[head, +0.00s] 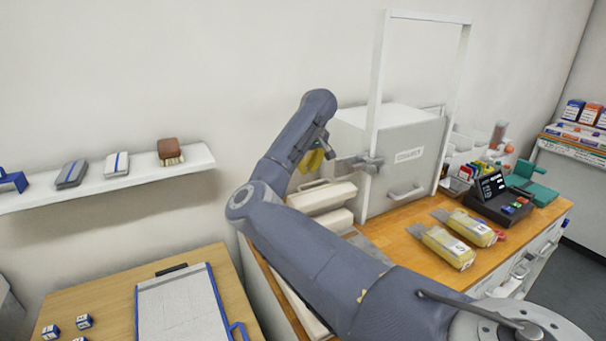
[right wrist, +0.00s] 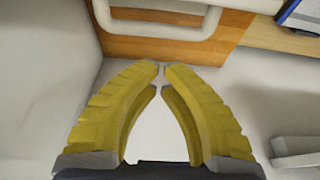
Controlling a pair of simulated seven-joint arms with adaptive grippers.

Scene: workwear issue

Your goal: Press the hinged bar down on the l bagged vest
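Two yellow bagged vests lie side by side on the wooden bench: the nearer one (head: 447,247) and the farther one (head: 471,227). I cannot surely read their size letters. A tall white upright frame (head: 424,17) stands before a white box marked COLLECT (head: 410,155). I cannot tell which part is the hinged bar. My right gripper (head: 313,160) is left of the box, above white blocks, away from the vests. In the right wrist view its yellow fingers (right wrist: 161,66) nearly meet at the tips, with nothing held. A white loop handle (right wrist: 165,30) lies beyond them. My left gripper is out of view.
My right arm crosses the front of the bench. White blocks (head: 322,198) sit below the gripper. A black device with coloured buttons (head: 503,203) and a green tool (head: 535,185) stand right of the vests. A wall shelf (head: 110,181) and a board (head: 180,310) are at left.

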